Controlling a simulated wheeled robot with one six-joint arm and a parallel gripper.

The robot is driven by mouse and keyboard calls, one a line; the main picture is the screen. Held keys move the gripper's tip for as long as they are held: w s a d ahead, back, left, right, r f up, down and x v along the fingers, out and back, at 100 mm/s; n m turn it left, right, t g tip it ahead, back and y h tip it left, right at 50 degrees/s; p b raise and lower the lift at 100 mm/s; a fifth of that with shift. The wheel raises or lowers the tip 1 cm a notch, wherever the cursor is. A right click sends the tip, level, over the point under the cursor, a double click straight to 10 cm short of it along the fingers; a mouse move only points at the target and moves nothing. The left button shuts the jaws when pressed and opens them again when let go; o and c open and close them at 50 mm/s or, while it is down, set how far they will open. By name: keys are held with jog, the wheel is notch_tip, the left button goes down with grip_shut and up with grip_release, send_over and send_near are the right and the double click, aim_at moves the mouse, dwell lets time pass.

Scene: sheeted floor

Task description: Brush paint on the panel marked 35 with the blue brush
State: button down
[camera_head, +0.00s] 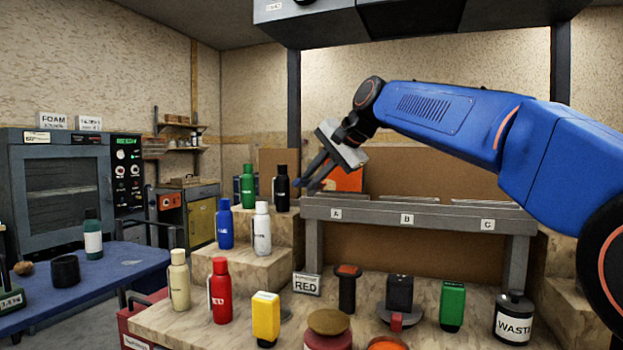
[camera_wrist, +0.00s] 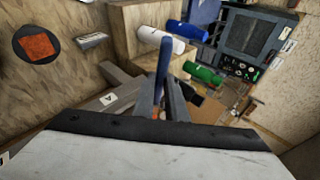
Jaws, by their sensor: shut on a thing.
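My gripper (camera_head: 318,172) is raised in front of the left end of the rack marked A, B and C. It is shut on the blue brush. In the wrist view the blue brush (camera_wrist: 162,62) stands out between the fingers, with its blue end showing. In the head view only a small blue end (camera_head: 299,182) of it shows beside the fingertips. The brush's bristles cannot be made out. An orange panel (camera_head: 350,181) shows behind the gripper, partly hidden by it. No number can be read on it, and I see no 35 on any panel.
The grey rack (camera_head: 421,218) spans the middle. Bottles stand on stepped blocks to the left, including a green bottle (camera_head: 249,187) and a black bottle (camera_head: 281,189) close to my gripper. Jars, blocks and a WASTE pot (camera_head: 513,317) crowd the front bench.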

aim_at(300, 179)
dwell(1.8)
jog(key=shift+s+a+r, duration=0.15)
jog(key=shift+s+a, duration=0.2)
jog(key=shift+s, duration=0.55)
jog(key=shift+s+a+r, duration=0.1)
jog(key=shift+s+a, duration=0.2)
jog(key=shift+s, duration=0.65)
jog(key=shift+s+a+r, duration=0.15)
jog(key=shift+s+a, duration=0.2)
jog(key=shift+s, duration=0.55)
jog(key=s, duration=0.2)
jog(key=a, duration=0.1)
jog(key=shift+s+r, duration=0.25)
jog(key=shift+s, duration=0.15)
